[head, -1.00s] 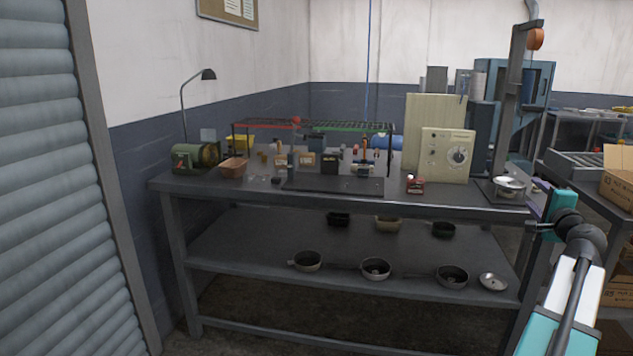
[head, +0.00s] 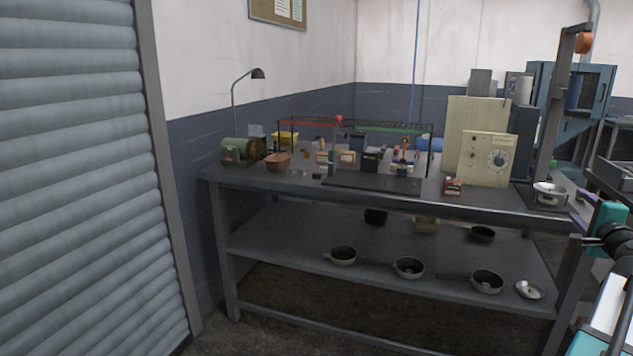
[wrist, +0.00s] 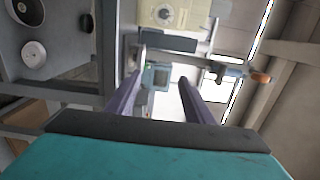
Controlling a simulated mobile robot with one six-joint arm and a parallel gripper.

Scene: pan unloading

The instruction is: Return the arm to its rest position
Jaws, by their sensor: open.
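My gripper (head: 581,209) is at the right side of the head view, in front of the workbench's right end. Its arm leaves the picture at the right edge. In the wrist view its two purple fingers (wrist: 160,98) stand wide apart with nothing between them. The workbench (head: 300,180) shows almost whole in the head view. Several pans stand on its lower shelf, among them a left pan (head: 342,255), a middle pan (head: 409,267) and a right pan (head: 487,281). A small silvery dish (head: 530,290) lies at the shelf's right end.
A scale (head: 549,194) stands on the bench's right end, close to my gripper. A beige box with a dial (head: 487,158) and a green motor (head: 240,151) are on the top. A roller shutter (head: 75,180) fills the left. Floor shows below the bench.

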